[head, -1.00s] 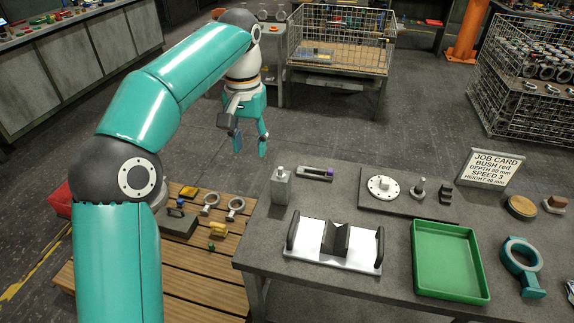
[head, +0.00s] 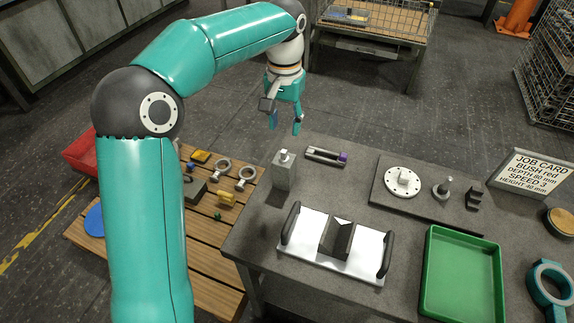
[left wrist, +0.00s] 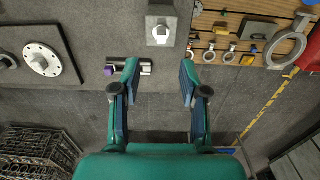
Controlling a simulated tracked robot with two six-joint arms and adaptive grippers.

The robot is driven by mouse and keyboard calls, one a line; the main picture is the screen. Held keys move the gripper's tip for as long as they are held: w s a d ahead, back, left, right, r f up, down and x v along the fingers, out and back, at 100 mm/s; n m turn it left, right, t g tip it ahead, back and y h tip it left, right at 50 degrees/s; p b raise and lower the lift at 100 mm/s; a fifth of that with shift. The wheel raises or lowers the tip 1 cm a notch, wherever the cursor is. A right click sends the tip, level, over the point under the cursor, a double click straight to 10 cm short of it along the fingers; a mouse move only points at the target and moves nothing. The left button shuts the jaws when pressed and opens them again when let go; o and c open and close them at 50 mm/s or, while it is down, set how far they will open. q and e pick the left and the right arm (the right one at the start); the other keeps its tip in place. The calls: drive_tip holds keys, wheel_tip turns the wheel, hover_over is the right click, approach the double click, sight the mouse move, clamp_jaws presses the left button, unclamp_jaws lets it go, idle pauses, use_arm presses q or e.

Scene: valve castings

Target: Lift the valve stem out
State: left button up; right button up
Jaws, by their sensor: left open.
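A grey upright block (head: 284,178) with a pale metal piece (head: 284,154) standing out of its top is at the table's far left corner. In the left wrist view this block (left wrist: 172,12) and its top piece (left wrist: 161,33) are seen from above. I cannot tell for sure if that piece is the valve stem; a small grey fitting with an upright pin (head: 442,189) stands on the dark plate. My left gripper (head: 285,123) is open and empty, pointing down near the table's far left edge. It also shows open in the left wrist view (left wrist: 160,76). My right gripper is not seen.
A purple-ended cylinder in a dark holder (head: 326,156) lies close to the block. A white fixture with black handles (head: 300,249) and a green tray (head: 463,270) stand nearer. A flanged disc (head: 403,181) is on the dark plate. A slatted pallet (head: 208,257) is at left.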

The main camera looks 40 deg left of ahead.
sight(284, 150)
use_arm(q)
wheel_tip(284, 150, down, 8)
drive_tip(key=shift+s+f, duration=0.1)
drive_tip(key=shift+f, duration=0.1)
idle(0.3)
clamp_jaws()
idle(0.3)
